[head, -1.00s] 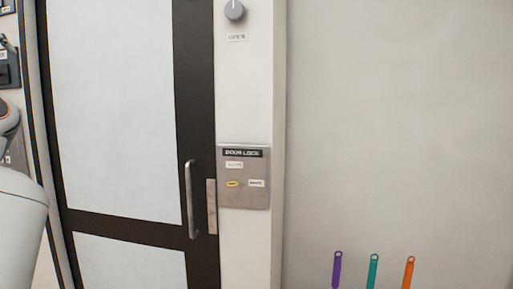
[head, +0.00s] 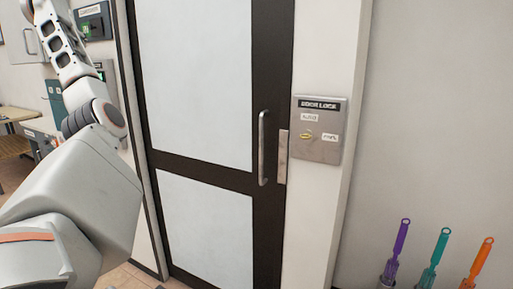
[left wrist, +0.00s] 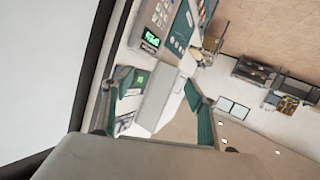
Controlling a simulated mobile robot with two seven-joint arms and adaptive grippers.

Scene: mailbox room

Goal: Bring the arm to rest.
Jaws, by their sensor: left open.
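My left arm (head: 75,205) comes in from the left of the head view and bends up toward the top left. Its hand is out of the head view. In the left wrist view my left gripper (left wrist: 155,82) is open, its two green-padded fingers apart with nothing held between them. The fingers appear in front of a wall with panels, tilted in this view. My right gripper is in neither view.
A closed door (head: 200,80) with a dark frame and upright handle (head: 263,148) stands ahead. Right of it is a door lock panel (head: 318,145). Purple (head: 402,238), teal (head: 441,246) and orange (head: 482,257) handled tools stand lower right. A wooden table (head: 18,114) is far left.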

